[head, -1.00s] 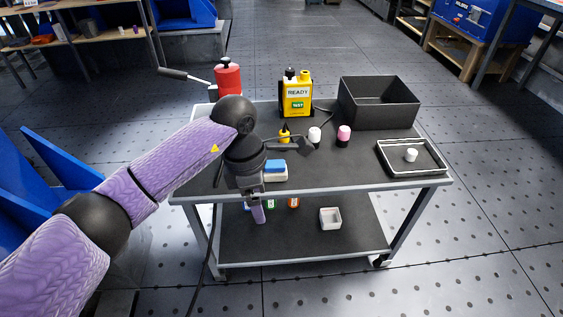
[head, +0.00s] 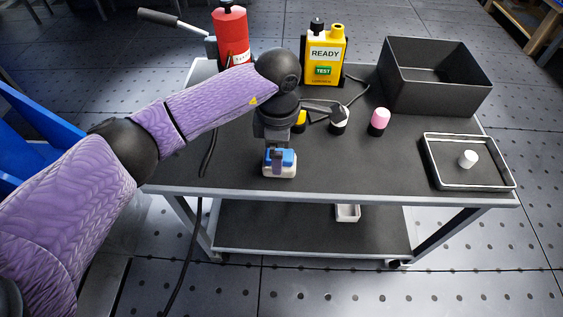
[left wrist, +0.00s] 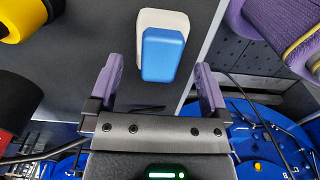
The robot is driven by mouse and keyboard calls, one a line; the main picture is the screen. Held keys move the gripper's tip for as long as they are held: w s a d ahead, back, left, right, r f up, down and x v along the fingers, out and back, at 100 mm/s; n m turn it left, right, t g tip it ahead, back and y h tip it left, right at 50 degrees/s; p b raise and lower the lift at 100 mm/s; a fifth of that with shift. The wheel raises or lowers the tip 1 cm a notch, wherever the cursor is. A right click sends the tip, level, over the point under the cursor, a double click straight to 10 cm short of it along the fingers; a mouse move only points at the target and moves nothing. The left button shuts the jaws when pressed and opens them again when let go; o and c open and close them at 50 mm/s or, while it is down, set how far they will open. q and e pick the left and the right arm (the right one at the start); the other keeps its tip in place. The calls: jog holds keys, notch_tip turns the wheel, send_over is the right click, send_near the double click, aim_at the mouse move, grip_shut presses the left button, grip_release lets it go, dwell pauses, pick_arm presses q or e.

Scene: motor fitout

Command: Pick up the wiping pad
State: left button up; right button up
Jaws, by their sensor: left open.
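The wiping pad (head: 288,156) is a small block with a blue top and a white base, lying on the cart's top near its front edge. In the left wrist view the wiping pad (left wrist: 163,53) lies beyond the fingertips, roughly in line with the gap between them. My left gripper (head: 278,160) is above the pad in the head view and hides part of it. In the left wrist view my left gripper (left wrist: 158,75) is open with nothing between its two purple fingers. My right gripper is in neither view.
The cart top (head: 370,160) also holds a black bin (head: 436,85), a tray (head: 440,182) with a white cap (head: 467,159), a pink-topped bottle (head: 379,121), a white-topped bottle (head: 340,117), a yellow tester (head: 325,50) and a red cylinder (head: 231,35). A cable hangs at the left.

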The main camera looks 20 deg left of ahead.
pick_arm(q)
notch_tip(320, 180, down, 4)
jog(key=shift+r+b, duration=0.1)
jog(key=shift+b, duration=0.7)
jog(key=shift+r, duration=0.25)
jog(key=c, duration=1.2)
jog(key=shift+o, duration=0.2)
notch_tip(320, 180, up, 9)
jog(key=p, duration=0.5)
jog(key=shift+r, duration=0.15)
jog(key=shift+r+p, duration=0.45)
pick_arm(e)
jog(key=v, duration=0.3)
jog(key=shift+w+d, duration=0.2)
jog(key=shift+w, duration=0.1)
pick_arm(q)
jog(key=shift+f, duration=0.1)
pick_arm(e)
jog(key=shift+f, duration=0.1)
